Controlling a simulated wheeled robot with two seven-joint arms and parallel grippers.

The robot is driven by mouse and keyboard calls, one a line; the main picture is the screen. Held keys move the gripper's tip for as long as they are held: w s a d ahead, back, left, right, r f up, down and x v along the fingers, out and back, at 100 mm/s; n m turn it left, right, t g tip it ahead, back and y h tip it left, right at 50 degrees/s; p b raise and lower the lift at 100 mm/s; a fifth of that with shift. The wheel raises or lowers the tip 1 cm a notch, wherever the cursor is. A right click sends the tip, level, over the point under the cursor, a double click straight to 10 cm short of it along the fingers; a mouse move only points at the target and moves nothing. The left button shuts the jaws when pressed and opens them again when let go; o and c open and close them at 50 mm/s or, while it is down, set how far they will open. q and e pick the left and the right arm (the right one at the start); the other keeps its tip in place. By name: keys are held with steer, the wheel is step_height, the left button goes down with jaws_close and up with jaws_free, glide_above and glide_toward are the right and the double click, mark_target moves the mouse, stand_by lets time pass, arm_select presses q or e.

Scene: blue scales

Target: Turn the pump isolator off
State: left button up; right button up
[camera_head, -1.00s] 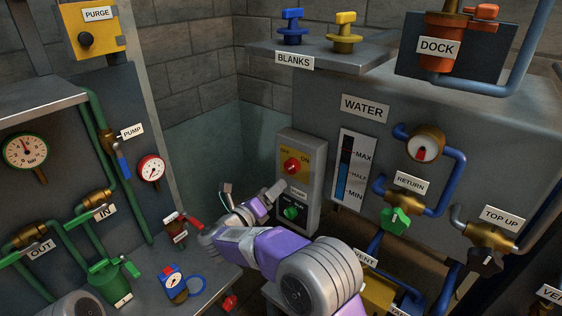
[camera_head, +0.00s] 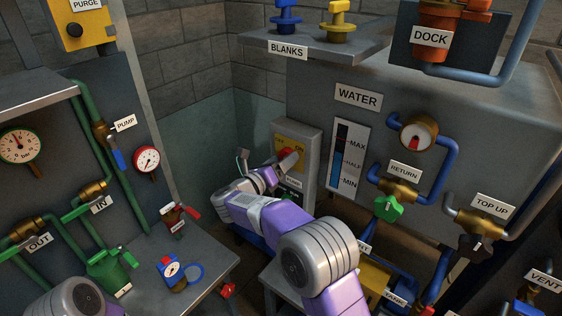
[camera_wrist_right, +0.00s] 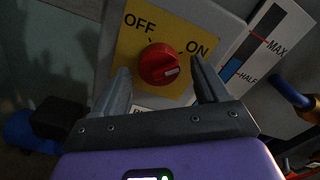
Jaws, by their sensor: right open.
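The isolator is a grey box (camera_head: 309,150) with a yellow plate marked OFF and ON. Its red knob (camera_wrist_right: 158,64) shows clearly in the right wrist view, with a white mark on its lower right side, nearer to ON than to OFF. My right gripper (camera_wrist_right: 160,74) is open, one finger to the left and one to the right of the knob, with gaps on both sides. In the head view the gripper (camera_head: 276,170) partly covers the box front. The label below the knob is partly hidden. My left gripper is out of view.
The WATER level gauge (camera_head: 347,157) stands just right of the box. The BLANKS shelf (camera_head: 345,57) juts out above it. Green RETURN valve (camera_head: 388,208) and blue pipes are further right. A small bench (camera_head: 215,262) is at lower left.

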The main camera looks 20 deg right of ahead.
steer(key=c, duration=1.1)
steer(key=shift+o, duration=0.2)
steer(key=shift+r+n+p, duration=0.2)
steer(key=shift+n+p, duration=2.95)
steer(key=shift+n, duration=5.85)
steer(key=o, duration=1.1)
steer(key=shift+c, duration=0.2)
